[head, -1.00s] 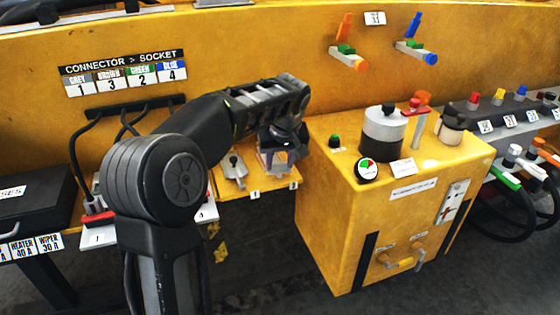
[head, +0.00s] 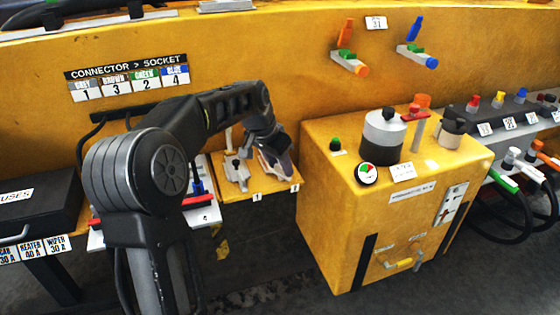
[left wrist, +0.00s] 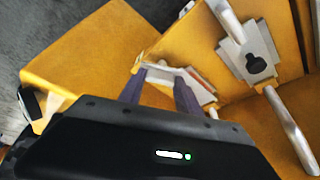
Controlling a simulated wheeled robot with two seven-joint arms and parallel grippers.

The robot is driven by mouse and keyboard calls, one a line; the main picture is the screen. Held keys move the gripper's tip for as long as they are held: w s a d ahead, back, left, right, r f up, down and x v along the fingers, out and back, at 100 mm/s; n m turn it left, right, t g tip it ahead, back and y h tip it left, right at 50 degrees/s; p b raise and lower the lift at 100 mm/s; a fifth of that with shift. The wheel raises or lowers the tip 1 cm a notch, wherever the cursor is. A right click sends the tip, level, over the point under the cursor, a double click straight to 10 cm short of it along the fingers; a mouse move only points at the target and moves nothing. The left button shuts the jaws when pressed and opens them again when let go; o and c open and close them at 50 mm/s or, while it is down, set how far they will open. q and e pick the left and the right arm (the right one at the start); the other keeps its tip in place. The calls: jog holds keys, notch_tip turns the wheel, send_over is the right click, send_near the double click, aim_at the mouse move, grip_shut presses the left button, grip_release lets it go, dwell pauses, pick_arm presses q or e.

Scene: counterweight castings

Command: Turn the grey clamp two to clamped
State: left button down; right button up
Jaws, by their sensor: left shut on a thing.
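Two grey clamps sit on a small yellow ledge (head: 228,191) left of the yellow cabinet. The left-hand clamp (head: 237,172) stands clear of my gripper; the left wrist view shows its pale plate (left wrist: 240,52) with a dark keyhole-shaped mark and pale bars. My left gripper (head: 277,160) is down at the right-hand clamp, grey clamp two (left wrist: 204,91), and hides much of it. In the left wrist view my left gripper (left wrist: 160,76) has its two fingers around a pale bar of that clamp, shut on it. The lever's exact angle is hard to tell. My right gripper is not in view.
The yellow cabinet (head: 335,215) stands close right of the clamps, with a gauge (head: 367,174) and a grey-black cylinder (head: 384,132) on top. A connector-socket chart (head: 128,82) hangs on the yellow wall behind. A black fuse box (head: 35,205) is at far left.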

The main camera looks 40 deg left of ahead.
pick_arm(q)
jog(key=m+h, duration=0.1)
jog(key=m, duration=0.2)
jog(key=m+h+p, duration=0.1)
jog(key=m, duration=0.1)
jog(key=shift+w+a+m+g+p, duration=0.1)
jog(key=shift+a+m+g+p, duration=0.05)
jog(key=shift+m+g+p, duration=0.2)
dwell(0.3)
jog(key=c, duration=0.8)
grip_release()
jog(key=shift+c, duration=0.2)
jog(key=v, duration=0.8)
jog(key=shift+w+f, duration=0.1)
